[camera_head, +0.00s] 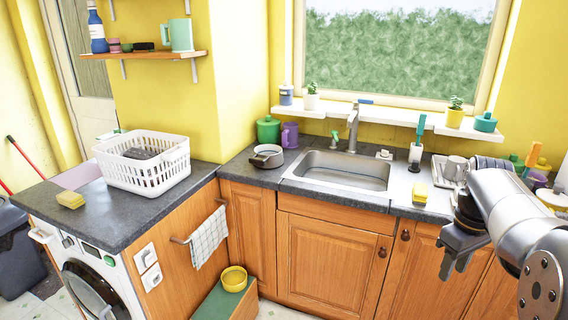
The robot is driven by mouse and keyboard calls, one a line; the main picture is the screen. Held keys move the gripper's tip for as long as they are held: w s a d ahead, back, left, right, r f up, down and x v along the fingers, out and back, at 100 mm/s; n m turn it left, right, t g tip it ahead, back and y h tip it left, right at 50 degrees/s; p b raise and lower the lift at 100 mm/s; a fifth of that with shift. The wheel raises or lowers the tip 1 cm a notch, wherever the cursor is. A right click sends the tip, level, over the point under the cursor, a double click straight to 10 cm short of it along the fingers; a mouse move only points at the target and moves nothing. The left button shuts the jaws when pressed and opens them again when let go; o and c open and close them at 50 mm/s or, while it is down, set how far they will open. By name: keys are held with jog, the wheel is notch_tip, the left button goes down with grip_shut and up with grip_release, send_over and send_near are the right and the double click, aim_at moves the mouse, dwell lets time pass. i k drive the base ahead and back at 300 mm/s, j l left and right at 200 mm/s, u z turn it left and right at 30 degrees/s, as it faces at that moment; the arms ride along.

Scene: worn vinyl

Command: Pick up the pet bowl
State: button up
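A round yellow bowl (233,279), which looks like the pet bowl, sits upright on a low green-topped wooden box (214,304) on the floor in front of the cabinets. My gripper (455,268) hangs at the right, pointing down in front of the right cabinet door. It is well to the right of the bowl and apart from it. Nothing shows held in it, but the gap between its fingers is not clear from this angle. A grey-and-white pot or bowl (268,157) stands on the counter left of the sink.
A checked towel (208,238) hangs from a rail above and left of the box. The sink (343,175) is between the counters. Cabinet doors (330,255) stand behind the bowl.

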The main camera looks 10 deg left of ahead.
aim_at(265, 156)
jog(key=i+j+u, duration=0.15)
jog(key=i+u, duration=0.8)
jog(key=i+l+u, duration=0.2)
jog(key=i+u, duration=0.15)
jog(key=u, duration=0.15)
jog(key=i+l, duration=0.35)
jog(key=i, duration=0.15)
jog(key=i+l, duration=0.4)
jog(key=i+j+u, duration=0.05)
jog(key=i, duration=0.05)
